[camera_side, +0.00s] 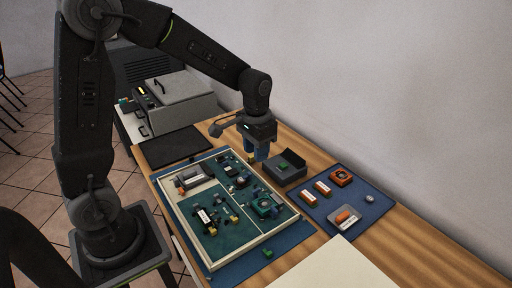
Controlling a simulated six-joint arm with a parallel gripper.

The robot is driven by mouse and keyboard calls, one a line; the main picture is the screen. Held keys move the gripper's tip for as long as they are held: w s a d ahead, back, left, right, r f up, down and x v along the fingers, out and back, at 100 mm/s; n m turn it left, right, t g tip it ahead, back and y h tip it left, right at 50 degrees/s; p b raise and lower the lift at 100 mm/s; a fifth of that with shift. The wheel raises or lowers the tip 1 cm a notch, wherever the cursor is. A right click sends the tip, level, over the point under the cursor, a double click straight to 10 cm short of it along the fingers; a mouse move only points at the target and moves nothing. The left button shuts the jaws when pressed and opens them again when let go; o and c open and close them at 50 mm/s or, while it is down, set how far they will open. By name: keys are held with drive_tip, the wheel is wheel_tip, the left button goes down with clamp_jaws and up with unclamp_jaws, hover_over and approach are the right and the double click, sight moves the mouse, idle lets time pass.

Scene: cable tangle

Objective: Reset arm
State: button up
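My gripper (258,152) hangs from the dark arm, pointing down above the back right edge of the parts tray. Its blue fingers show just left of a dark grey box. The fingers are too small to tell whether they are open or shut, and no held thing can be made out. The tray (262,236) has a pale rim and green compartments holding several small parts. It lies on a blue mat (300,232).
A dark box (285,173) with a green part stands close to my gripper. A second blue mat (372,191) holds orange-and-white parts and a small container (344,217). A black pad (180,148) lies at the back left. A white sheet (335,268) covers the front. A wall bounds the right.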

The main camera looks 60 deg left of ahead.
drive_tip(key=shift+r, duration=0.25)
drive_tip(key=s+d+r+t, duration=0.2)
drive_tip(key=s+r, duration=0.3)
drive_tip(key=s, duration=0.3)
drive_tip(key=s+d+r+t, duration=0.2)
drive_tip(key=s+r, duration=0.4)
drive_tip(key=s, duration=0.3)
drive_tip(key=shift+d+t, duration=0.3)
drive_tip(key=shift+t, duration=0.5)
drive_tip(key=shift+w+r, duration=0.1)
idle(0.6)
